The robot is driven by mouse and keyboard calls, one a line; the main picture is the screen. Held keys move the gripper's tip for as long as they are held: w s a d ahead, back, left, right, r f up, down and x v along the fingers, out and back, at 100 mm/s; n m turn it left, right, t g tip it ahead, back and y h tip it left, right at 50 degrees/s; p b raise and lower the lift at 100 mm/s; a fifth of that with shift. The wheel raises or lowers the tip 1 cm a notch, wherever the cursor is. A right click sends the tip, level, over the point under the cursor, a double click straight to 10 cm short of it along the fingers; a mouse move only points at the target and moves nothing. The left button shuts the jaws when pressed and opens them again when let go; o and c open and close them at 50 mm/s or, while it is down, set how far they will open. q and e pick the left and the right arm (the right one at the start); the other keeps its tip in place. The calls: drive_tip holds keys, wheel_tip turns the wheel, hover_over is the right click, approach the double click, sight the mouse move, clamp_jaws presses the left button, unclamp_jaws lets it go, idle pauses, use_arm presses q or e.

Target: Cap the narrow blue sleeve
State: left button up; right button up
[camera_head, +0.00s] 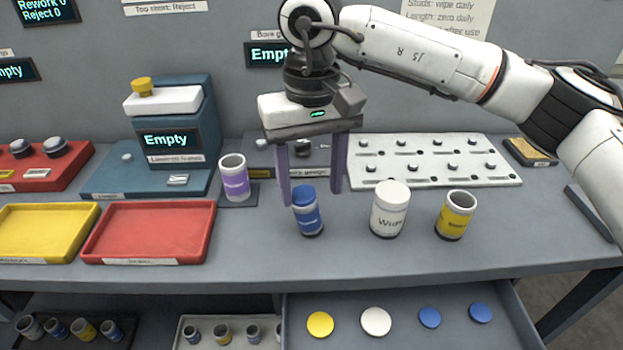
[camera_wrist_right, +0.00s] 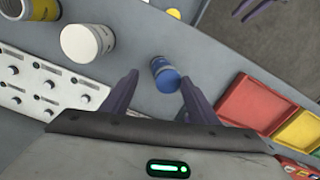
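The narrow blue sleeve (camera_head: 311,222) stands upright on the bench. A blue cap (camera_head: 304,194) sits on its top; the capped sleeve also shows in the right wrist view (camera_wrist_right: 166,76). My right gripper (camera_head: 312,194) is above it, pointing down, with its fingers apart on either side of the cap. No contact between fingers and cap is visible. Two more blue caps, one (camera_head: 429,317) and another (camera_head: 480,312), lie in the open drawer. Purple fingertips at the top of the right wrist view, seemingly my left gripper (camera_wrist_right: 246,12), are partly cut off.
A white-topped wide sleeve (camera_head: 388,213) and an open yellow sleeve (camera_head: 455,216) stand right of the blue one. A purple sleeve (camera_head: 234,180) stands left. The drawer (camera_head: 375,290) also holds yellow and white caps. Red (camera_head: 150,207) and yellow trays lie left.

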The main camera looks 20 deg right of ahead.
wheel_tip(320, 180, up, 10)
drive_tip(key=shift+r, duration=0.2)
drive_tip(key=shift+f, duration=0.1)
idle(0.6)
